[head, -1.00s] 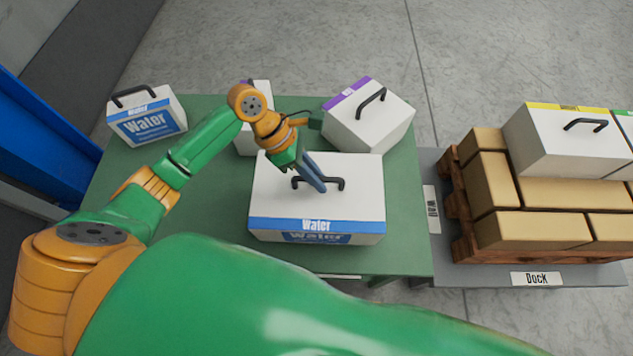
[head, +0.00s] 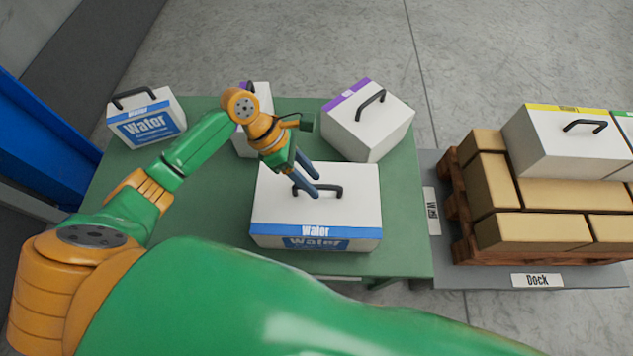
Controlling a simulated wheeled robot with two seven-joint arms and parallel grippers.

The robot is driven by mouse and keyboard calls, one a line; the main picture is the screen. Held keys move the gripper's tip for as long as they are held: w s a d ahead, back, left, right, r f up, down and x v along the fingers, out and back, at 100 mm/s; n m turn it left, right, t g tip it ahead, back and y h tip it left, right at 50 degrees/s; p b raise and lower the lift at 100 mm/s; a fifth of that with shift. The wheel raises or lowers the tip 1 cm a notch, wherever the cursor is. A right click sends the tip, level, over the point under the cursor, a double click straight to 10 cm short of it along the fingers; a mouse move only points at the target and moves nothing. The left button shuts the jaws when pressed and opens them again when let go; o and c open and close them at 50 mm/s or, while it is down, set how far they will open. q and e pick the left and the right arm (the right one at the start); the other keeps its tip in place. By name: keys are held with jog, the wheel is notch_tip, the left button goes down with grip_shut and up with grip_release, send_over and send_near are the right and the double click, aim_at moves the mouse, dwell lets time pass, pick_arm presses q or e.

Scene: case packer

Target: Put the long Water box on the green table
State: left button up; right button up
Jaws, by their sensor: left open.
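The long Water box (head: 345,212) is white with a blue Water band and a black handle on top. It sits on the green table (head: 400,240) near its front edge. My left gripper (head: 312,187) is open just above the box, with its blue fingers beside the left part of the handle. I cannot tell whether a finger touches the handle or the lid. My right gripper is not in view; a large green arm link covers the bottom of the view.
A smaller Water box (head: 147,122) stands at the table's back left. A white box with a purple band (head: 372,122) stands at the back right, and another (head: 262,92) is partly hidden behind my left arm. A loaded pallet (head: 463,220) stands on the dock at right.

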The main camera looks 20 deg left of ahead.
pick_arm(q)
jog(key=v, duration=0.9)
jog(key=shift+r+p, duration=0.2)
jog(key=shift+p, duration=0.2)
jog(key=shift+a, duration=0.1)
